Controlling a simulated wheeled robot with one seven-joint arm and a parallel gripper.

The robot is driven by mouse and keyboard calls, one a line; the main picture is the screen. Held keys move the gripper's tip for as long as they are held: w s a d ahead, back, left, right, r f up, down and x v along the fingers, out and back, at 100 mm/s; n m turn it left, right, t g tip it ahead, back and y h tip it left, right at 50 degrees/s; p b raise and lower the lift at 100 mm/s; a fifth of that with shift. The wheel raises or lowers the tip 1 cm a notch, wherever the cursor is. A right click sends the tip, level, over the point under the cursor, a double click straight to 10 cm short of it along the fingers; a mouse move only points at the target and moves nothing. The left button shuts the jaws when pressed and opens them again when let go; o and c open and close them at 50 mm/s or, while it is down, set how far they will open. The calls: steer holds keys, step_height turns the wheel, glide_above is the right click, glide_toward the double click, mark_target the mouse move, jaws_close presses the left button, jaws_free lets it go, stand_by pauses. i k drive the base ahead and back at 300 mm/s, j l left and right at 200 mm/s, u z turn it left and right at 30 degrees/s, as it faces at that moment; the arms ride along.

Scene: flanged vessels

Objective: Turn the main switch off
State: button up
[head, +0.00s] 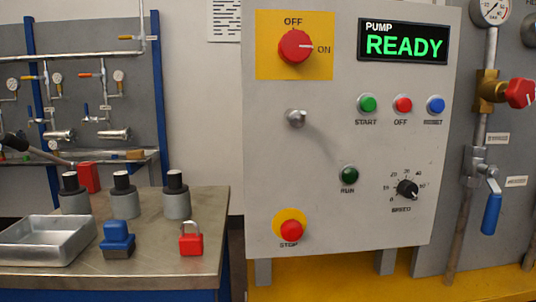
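The main switch (295,47) is a round red rotary knob on a yellow square plate (265,66) at the top left of the grey control panel (300,160). OFF is printed above the knob and ON to its right. The white mark on the knob points right, toward ON. My gripper is not seen in the head view.
Below the switch are a small metal knob (296,118), several push buttons, a speed dial (407,189) and a red STOP button (291,230). A table at left holds a metal tray (48,240), a red padlock (190,242) and cylinders. A valve pipe stands at right.

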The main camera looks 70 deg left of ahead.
mark_target(296, 46)
steer(key=u, duration=2.15)
